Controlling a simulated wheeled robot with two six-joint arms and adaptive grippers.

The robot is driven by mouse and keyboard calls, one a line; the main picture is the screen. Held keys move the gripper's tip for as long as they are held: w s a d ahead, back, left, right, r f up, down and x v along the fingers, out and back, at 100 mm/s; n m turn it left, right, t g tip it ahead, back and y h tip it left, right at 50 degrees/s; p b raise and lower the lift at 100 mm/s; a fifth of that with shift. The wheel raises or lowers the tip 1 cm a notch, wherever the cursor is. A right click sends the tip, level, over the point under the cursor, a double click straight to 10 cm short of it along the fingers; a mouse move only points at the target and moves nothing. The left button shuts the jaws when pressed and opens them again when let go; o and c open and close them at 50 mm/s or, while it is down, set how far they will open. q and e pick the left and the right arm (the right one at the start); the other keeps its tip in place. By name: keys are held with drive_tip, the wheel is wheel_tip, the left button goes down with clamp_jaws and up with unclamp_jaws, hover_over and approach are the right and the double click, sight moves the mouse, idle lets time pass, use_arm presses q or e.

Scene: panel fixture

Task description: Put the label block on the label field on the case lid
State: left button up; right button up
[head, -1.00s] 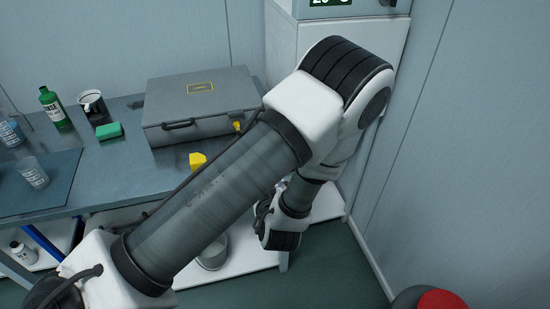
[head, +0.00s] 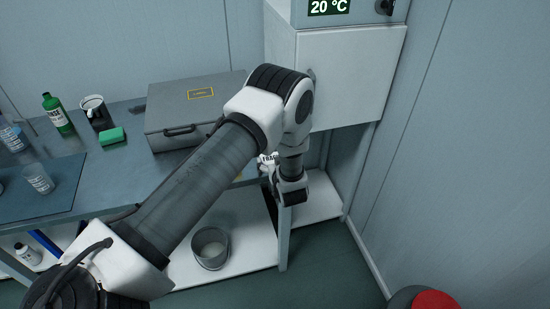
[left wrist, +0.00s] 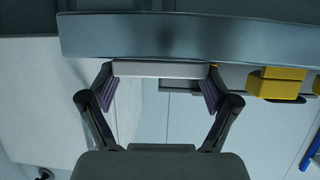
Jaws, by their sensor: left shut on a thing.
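The label block (left wrist: 160,69) is a pale, flat piece seen nearly edge-on between the fingers of my left gripper (left wrist: 160,78) in the left wrist view. The gripper is shut on it. In the head view a small white piece with dark lettering (head: 268,158) shows beside my left wrist, mostly covered by the arm; it looks like the same block. The grey case (head: 164,122) lies closed on the bench, left of the block. My right gripper is out of view.
Yellow pieces (left wrist: 278,84) show at right in the wrist view. A white cabinet (head: 350,75) stands right of the case.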

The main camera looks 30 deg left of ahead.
use_arm(q)
drive_tip(key=shift+f+b, duration=0.2)
drive_tip(key=shift+b, duration=0.15)
drive_tip(key=o, duration=0.6)
